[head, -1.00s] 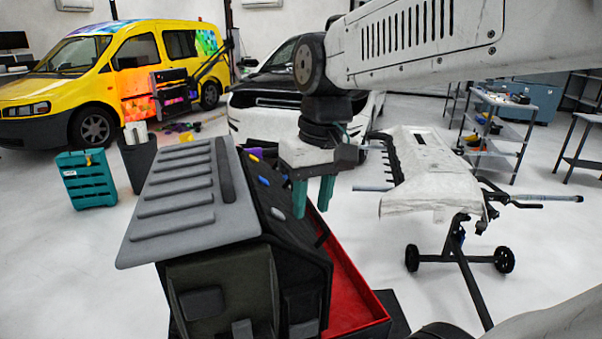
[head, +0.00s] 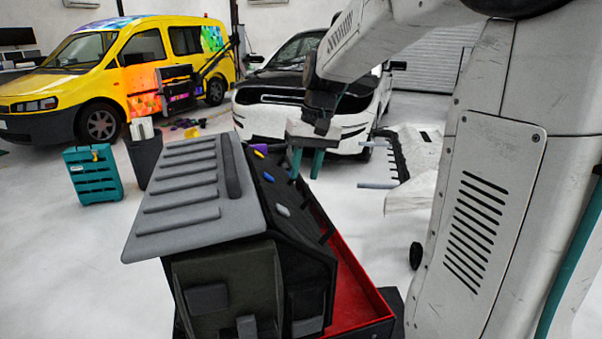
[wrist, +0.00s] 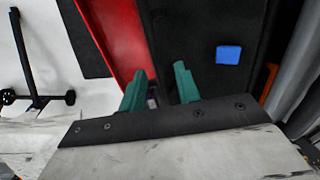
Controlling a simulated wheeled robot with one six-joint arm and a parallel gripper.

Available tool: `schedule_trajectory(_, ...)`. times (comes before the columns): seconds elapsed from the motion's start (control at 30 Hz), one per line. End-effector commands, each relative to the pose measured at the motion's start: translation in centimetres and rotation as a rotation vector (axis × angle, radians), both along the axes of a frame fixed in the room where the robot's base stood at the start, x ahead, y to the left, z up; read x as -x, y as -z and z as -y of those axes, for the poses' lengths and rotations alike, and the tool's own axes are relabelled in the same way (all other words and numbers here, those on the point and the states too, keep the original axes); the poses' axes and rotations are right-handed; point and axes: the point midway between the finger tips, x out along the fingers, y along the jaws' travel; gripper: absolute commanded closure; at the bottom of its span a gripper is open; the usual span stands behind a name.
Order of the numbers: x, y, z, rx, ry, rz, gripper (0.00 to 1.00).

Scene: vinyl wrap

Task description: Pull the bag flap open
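The bag (head: 222,285) is black with a grey ribbed flap (head: 185,195) on top, and it stands in a red tray (head: 362,290). The flap lies over the top and slopes down to the left. A dark bar (head: 230,165) runs along the flap's right edge. My gripper (head: 308,163) is beyond the bag's far right end, apart from the flap. In the wrist view its two green fingers (wrist: 160,88) are spread with nothing held between them. They are over the bag's dark side and the red tray edge.
Coloured tools (head: 268,178) sit along the bag's right side, and a blue one shows in the wrist view (wrist: 229,54). A teal crate (head: 93,174) and a dark bin (head: 143,160) stand left. A panel on a stand (head: 412,165) is at right. Open floor lies left.

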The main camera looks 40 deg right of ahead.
Motion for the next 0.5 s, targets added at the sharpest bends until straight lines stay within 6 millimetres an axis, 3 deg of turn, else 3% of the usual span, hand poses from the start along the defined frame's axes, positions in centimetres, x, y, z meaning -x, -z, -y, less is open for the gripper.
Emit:
schedule_trajectory(0.13, -0.04, 1.1, -0.22, 0.0, 0.0, -0.001, 0.68)
schedule_trajectory(0.4, -0.03, 1.27, -0.23, 0.0, 0.0, 0.0, 0.68)
schedule_trajectory(0.5, -0.03, 1.26, -0.22, 0.0, 0.0, 0.0, 0.93)
